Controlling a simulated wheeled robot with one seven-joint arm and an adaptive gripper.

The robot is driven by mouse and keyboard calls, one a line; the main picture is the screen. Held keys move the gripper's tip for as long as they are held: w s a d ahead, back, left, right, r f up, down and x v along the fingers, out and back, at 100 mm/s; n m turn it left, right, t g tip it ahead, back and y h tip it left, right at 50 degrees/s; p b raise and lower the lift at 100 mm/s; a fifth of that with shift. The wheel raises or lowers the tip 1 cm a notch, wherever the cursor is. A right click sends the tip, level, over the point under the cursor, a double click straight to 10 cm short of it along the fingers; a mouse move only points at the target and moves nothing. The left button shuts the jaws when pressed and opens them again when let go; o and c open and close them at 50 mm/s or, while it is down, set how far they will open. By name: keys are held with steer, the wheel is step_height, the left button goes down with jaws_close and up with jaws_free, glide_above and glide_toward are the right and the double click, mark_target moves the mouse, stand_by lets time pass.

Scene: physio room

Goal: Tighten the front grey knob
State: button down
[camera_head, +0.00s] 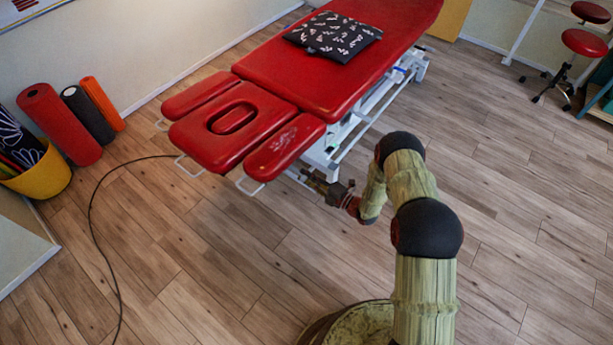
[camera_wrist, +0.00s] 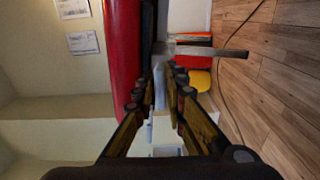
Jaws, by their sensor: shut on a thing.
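The red treatment table (camera_head: 315,75) stands at the upper middle of the head view, with a headrest (camera_head: 215,135) and a right armrest (camera_head: 284,147) at its near end. My gripper (camera_head: 308,176) is low beside the white frame, just below and right of that armrest. In the wrist view my gripper (camera_wrist: 161,68) has both fingers drawn in on something small at their tips. This fits the front grey knob, which the fingers mostly hide, so its turn cannot be seen. A grey bar (camera_wrist: 215,52) runs right just beyond the fingertips.
The table's white frame (camera_head: 345,135) lies close to my gripper. A black cable (camera_head: 91,215) lies on the wooden floor at left. Rolls (camera_head: 60,125) and a yellow bin (camera_head: 45,175) stand by the wall. A red stool (camera_head: 584,43) is far right.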

steer(key=shift+w+m, duration=0.1)
steer(key=shift+m, duration=0.5)
steer(key=c, duration=1.9)
jaws_free()
steer(key=v, duration=1.2)
